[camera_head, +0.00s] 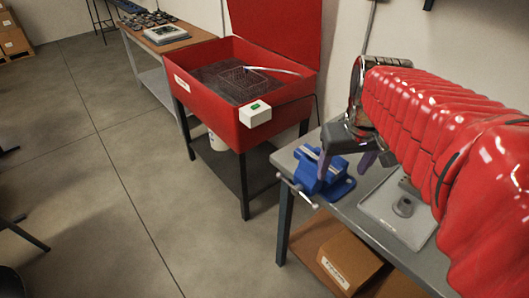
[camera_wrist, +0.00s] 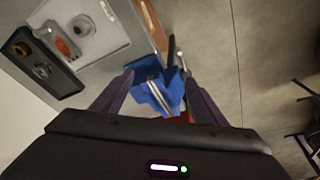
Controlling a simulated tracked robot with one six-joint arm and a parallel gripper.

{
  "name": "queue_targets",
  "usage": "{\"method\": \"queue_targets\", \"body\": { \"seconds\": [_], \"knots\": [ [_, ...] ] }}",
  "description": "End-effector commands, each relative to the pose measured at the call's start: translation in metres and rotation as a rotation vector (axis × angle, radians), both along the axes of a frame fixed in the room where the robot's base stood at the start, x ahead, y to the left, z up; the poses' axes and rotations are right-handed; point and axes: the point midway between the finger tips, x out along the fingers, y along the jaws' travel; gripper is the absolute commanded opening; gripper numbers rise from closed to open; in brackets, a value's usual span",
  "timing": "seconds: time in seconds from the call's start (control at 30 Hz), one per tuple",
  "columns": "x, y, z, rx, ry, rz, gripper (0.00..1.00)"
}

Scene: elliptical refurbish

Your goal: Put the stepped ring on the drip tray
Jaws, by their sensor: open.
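A light grey flat tray, likely the drip tray (camera_head: 377,208), lies on the bench right of the vise; it also shows at upper left in the wrist view (camera_wrist: 112,47). A grey round part with a hole, possibly the stepped ring (camera_head: 404,207), stands on it; it also shows in the wrist view (camera_wrist: 84,25). My gripper (camera_head: 347,165) is open above the blue vise (camera_head: 325,172), with nothing seen between its fingers. In the wrist view the vise (camera_wrist: 157,94) appears between the fingertips. My arm hides part of the tray's surroundings in the head view.
A red wash basin (camera_head: 211,98) stands left of the bench. A cardboard box (camera_head: 350,257) sits below.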

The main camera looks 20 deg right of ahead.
Motion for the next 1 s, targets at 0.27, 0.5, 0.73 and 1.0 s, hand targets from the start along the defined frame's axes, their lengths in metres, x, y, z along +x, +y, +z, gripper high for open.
{"method": "queue_targets", "body": {
  "seconds": [0.27,0.5,0.73,1.0],
  "knots": [
    [-0.022,0.080,0.002,-0.001,-0.115,0.095,0.66],
    [-0.047,0.132,-0.006,0.024,-0.206,0.166,0.66],
    [-0.058,0.149,-0.011,0.041,-0.241,0.190,0.66],
    [-0.058,0.149,-0.011,0.041,-0.240,0.189,0.66]
  ]
}}
